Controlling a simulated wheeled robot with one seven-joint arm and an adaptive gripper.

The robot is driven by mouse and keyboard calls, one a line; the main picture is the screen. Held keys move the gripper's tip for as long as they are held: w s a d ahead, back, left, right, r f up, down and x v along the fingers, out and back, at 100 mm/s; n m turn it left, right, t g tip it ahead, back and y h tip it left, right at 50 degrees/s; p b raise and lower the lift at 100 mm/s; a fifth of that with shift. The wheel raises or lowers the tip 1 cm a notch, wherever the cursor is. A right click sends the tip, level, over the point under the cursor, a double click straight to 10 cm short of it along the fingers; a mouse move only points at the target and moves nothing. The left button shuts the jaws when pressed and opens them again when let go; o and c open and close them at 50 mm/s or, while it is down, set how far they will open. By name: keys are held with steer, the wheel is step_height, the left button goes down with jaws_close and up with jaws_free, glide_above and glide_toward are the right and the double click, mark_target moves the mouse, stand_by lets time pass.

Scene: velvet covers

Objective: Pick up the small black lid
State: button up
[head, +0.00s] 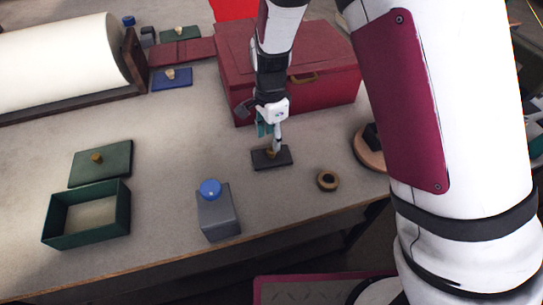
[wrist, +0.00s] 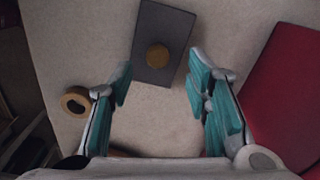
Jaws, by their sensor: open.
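The small black lid (head: 260,160) lies flat on the table, a dark rectangle with a round tan knob on top. It also shows at the top middle of the wrist view (wrist: 177,28), with its knob between the line of my fingers and beyond their tips. My gripper (head: 273,140) is over the lid in the head view, pointing down, and hides part of it and its knob. In the wrist view my gripper (wrist: 160,80) has its teal-padded fingers spread apart with nothing between them.
A red chest (head: 330,80) stands close behind the lid. A tan ring (head: 327,181) lies to its right, and a grey box with a blue knob (head: 218,215) stands in front. A green open box (head: 48,222) and green lid (head: 115,165) are at left.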

mark_target(271, 150)
steer(key=f, duration=0.3)
steer(key=f+p, duration=0.1)
steer(key=shift+s+f, duration=0.25)
steer(key=shift+w+f, duration=0.1)
steer(key=shift+f, duration=0.35)
jaws_close()
